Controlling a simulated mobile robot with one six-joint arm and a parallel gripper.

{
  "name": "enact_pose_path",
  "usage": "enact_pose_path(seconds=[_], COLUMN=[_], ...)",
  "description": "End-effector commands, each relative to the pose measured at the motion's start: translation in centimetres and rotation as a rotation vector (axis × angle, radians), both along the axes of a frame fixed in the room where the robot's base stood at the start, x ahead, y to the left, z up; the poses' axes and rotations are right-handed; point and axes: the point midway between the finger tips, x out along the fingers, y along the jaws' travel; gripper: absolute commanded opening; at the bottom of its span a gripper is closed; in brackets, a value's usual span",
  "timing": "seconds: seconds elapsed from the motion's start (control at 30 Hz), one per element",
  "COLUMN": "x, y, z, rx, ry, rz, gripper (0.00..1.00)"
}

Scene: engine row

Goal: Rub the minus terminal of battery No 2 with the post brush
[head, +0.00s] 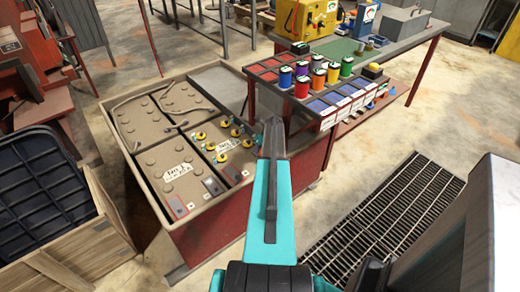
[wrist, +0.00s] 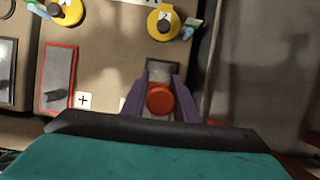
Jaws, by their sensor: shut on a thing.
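Battery No 2 (head: 222,158) is a tan block with several yellow caps, in the tray at the right of battery No 1 (head: 178,172). Its red-framed plate (head: 234,173) shows in the head view; in the wrist view the same plate (wrist: 58,80) is beside a plus label (wrist: 84,100). My gripper (wrist: 162,78) is over the right front of battery No 2, its purple fingers shut on a round red-orange piece (wrist: 160,99), likely the post brush. A dark grey patch shows between the fingertips. The minus terminal is hidden or not distinct; I cannot tell whether the brush touches it.
Yellow caps (wrist: 163,22) stand just beyond the fingers, with small tags beside them. A rack of coloured spools (head: 302,86) is at the right behind the tray. A wooden crate (head: 60,270) is at the left, a floor grate (head: 385,215) at the right.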

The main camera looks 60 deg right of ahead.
Motion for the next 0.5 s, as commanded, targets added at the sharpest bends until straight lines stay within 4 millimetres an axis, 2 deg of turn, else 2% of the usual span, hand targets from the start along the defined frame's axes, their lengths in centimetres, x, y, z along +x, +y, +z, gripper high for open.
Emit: enact_pose_path(seconds=[0.5], x=[0.0], y=[0.0], z=[3.7], rx=[-0.001], ry=[-0.001], rz=[0.000], gripper=[0.04])
